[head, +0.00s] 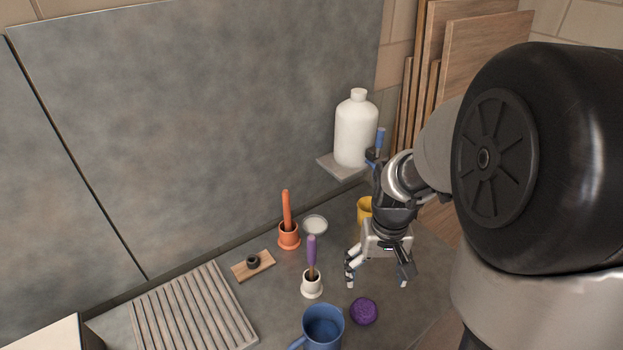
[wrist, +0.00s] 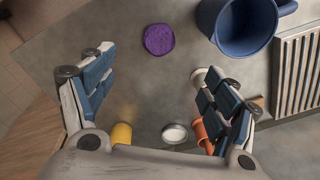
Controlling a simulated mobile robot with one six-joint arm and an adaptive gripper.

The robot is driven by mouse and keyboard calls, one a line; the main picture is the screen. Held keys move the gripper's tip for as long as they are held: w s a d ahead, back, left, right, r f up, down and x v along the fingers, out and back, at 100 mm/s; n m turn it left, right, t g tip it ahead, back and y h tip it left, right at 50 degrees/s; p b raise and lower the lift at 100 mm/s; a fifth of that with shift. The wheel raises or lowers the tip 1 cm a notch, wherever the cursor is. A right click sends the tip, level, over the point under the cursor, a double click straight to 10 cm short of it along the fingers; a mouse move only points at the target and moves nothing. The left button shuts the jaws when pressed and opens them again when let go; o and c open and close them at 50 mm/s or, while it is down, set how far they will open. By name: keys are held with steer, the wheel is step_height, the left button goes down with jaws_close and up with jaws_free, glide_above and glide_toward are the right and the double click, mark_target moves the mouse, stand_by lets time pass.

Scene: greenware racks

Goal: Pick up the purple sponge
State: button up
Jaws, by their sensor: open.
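The purple sponge (head: 364,311) is a small round puck lying on the grey worktop, just right of a blue mug. In the wrist view the sponge (wrist: 159,39) shows whole near the top, beyond the fingertips and left of the mug. My gripper (head: 377,279) is open and empty, with its fingers pointing down. In the head view it is above and behind the sponge, apart from it. In the wrist view my gripper's fingers (wrist: 160,75) are spread wide on either side, with bare worktop between them.
The blue mug (head: 323,328) stands close to the sponge. A white pot (head: 312,287) with a purple-handled tool and an orange pot (head: 289,238) stand left of my gripper. A yellow cup (head: 364,207) is behind it. A ridged rack (head: 192,312) lies left. Worktop right of the sponge is clear.

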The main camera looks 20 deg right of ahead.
steer(key=d+f, duration=0.1)
steer(key=f, duration=0.1)
steer(key=b, duration=0.4)
glide_above(365, 312)
steer(key=f, duration=1.1)
steer(key=shift+d, duration=0.35)
steer(key=f+b, duration=0.1)
steer(key=f, duration=0.2)
steer(key=f+b, duration=0.1)
steer(key=shift+a+f+b, duration=0.25)
steer(key=shift+a+b, duration=0.1)
steer(key=shift+a, duration=0.05)
steer(key=shift+f, duration=0.35)
steer(key=shift+r, duration=0.1)
steer(key=shift+c, duration=0.2)
steer(key=c, duration=0.9)
